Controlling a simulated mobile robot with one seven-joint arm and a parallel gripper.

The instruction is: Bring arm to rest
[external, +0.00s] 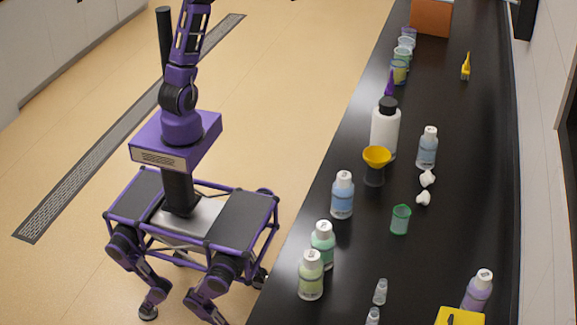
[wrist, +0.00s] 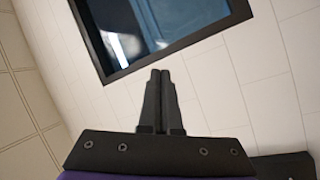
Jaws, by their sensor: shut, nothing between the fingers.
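My gripper (wrist: 160,75) shows in the wrist view with its two dark fingers together and nothing between them. It points toward a white panelled wall with a dark-framed window, clear of any object. In the external view my purple arm rises from the four-legged base at the left and runs out of the top of the picture, so the gripper is hidden there.
A long black counter (external: 378,268) runs along the right. It holds several capped bottles, a large white bottle (external: 385,130), a yellow funnel (external: 377,157), a green cup (external: 400,219) and a yellow brush (external: 466,66). The tan floor (external: 290,75) beside my base is clear.

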